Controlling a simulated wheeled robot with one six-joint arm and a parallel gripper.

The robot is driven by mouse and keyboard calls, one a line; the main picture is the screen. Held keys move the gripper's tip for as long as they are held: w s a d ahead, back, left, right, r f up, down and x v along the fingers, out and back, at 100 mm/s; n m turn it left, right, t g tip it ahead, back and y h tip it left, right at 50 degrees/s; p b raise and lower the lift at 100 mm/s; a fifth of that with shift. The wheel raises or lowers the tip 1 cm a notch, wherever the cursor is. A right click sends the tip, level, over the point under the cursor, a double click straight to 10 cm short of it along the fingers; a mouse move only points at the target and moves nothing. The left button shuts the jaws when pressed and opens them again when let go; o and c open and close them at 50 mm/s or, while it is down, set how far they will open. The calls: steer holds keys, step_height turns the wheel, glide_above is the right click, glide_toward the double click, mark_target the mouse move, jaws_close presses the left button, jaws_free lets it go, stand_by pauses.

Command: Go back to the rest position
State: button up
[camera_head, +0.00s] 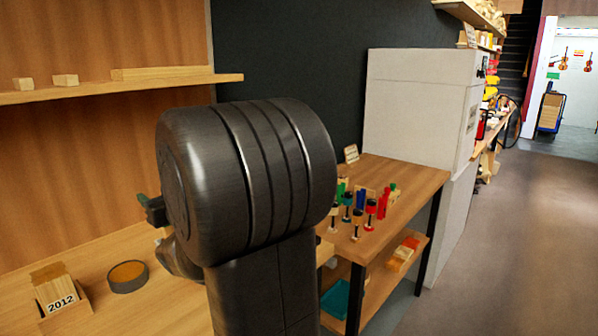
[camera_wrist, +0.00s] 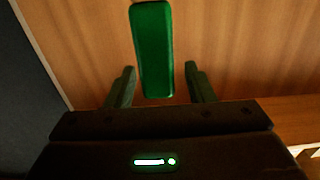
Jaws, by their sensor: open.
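My gripper (camera_wrist: 160,78) shows in the wrist view with its two dark fingers spread apart. A bright green, rounded, elongated piece (camera_wrist: 152,48) appears between and beyond the fingers, with visible gaps to both; I cannot tell what it is or how far off it lies. Wood panelling fills the background there. In the head view my dark arm fills the middle and hides most of my gripper; only a small dark green part (camera_head: 153,208) shows at its left, above the wooden bench (camera_head: 185,305).
A wooden block marked 2012 (camera_head: 62,290) and a round tin (camera_head: 128,275) sit on the bench at left. A shelf (camera_head: 190,82) runs above. A side table (camera_head: 415,180) with several coloured tools stands right, beside a white cabinet (camera_head: 415,105). The floor (camera_head: 520,240) at right is clear.

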step_height(320, 180, up, 4)
steer(key=p, duration=0.3)
steer(key=shift+r+p, duration=0.1)
steer(key=shift+p, duration=0.2)
